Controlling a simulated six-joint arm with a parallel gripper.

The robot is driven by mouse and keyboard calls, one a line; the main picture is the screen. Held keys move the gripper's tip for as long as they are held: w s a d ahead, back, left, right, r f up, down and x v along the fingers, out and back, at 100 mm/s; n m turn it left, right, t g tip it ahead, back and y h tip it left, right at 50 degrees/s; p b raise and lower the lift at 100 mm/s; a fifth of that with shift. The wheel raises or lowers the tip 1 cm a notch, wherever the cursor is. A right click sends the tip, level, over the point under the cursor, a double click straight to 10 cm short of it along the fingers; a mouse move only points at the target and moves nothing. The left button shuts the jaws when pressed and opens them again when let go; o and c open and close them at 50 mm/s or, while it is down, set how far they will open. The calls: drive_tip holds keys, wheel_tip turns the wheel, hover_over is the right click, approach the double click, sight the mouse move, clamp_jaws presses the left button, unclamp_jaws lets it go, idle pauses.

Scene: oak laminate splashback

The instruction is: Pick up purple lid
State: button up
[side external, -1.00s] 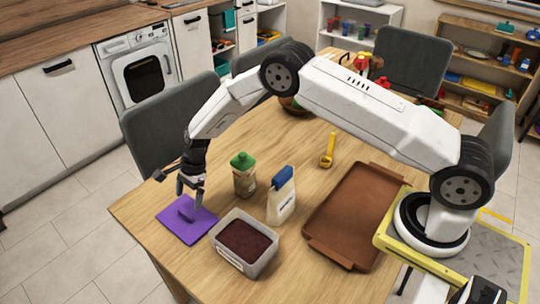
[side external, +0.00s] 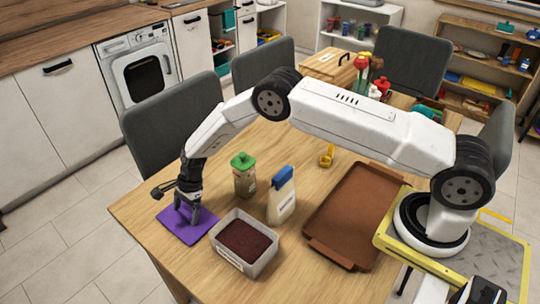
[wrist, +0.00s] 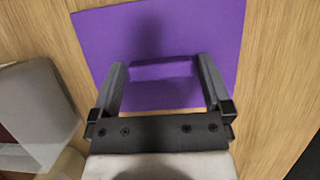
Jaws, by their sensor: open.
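The purple lid (side external: 187,225) lies flat on the wooden table near its left corner. It is a square sheet with a raised bar handle, which shows in the wrist view (wrist: 162,69). My gripper (side external: 187,220) points down over the lid. In the wrist view my gripper (wrist: 161,70) is open, with one finger at each end of the handle and small gaps between. The side view hides most of the handle behind the fingers.
A grey tub (side external: 246,262) with dark contents stands close right of the lid. A green-capped container (side external: 243,177), a blue-capped bottle (side external: 281,198) and a brown tray (side external: 357,213) stand farther right. The table edge (side external: 140,240) is just left of the lid.

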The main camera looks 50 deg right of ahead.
sight(187, 212)
idle(0.3)
drive_tip(key=c, duration=0.9)
drive_tip(key=shift+c, duration=0.2)
drive_tip(key=shift+r, duration=0.15)
drive_tip(key=shift+r, duration=1.3)
drive_tip(key=shift+s+r, duration=0.15)
drive_tip(key=shift+r, duration=0.2)
drive_tip(key=s+d+r, duration=0.1)
drive_tip(key=s+r, duration=0.2)
drive_tip(key=s, duration=0.1)
drive_tip(key=s+d+r, duration=0.1)
drive_tip(key=s+r, duration=0.2)
drive_tip(key=s, duration=0.1)
drive_tip(key=s+d+r, duration=0.1)
drive_tip(key=s+r, duration=0.2)
drive_tip(key=s, duration=0.1)
drive_tip(key=shift+s+d, duration=0.1)
drive_tip(key=shift+s, duration=0.15)
drive_tip(key=shift+s+d+r, duration=0.1)
drive_tip(key=shift+s+r, duration=0.1)
drive_tip(key=shift+s, duration=0.15)
